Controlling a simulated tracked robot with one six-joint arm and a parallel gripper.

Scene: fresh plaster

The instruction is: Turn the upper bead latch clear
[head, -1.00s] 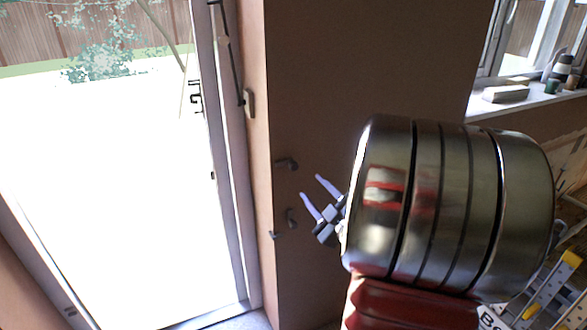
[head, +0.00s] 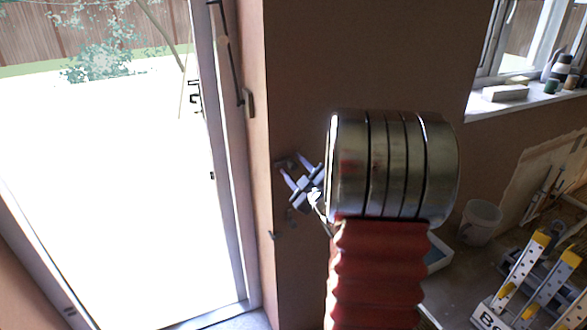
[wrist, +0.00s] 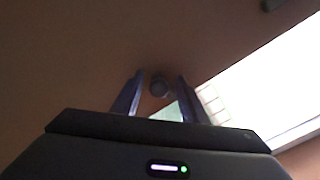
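The upper bead latch (head: 281,164) is a small dark fitting on the brown wall beside the door frame. My gripper (head: 293,164) is open in front of it, its two bluish fingers pointing up-left and partly covering it. In the wrist view a round dark knob (wrist: 158,86) shows between the spread fingers, with space on both sides; it looks like this latch's end. I cannot tell how deep between the fingers it sits. A lower latch (head: 291,214) is partly visible below my gripper.
The bright glazed door (head: 110,190) and its frame (head: 226,170) stand to the left. A window sill (head: 520,98) with small items is at the right. A bucket (head: 480,222) and yellow-topped ladder (head: 525,265) stand lower right.

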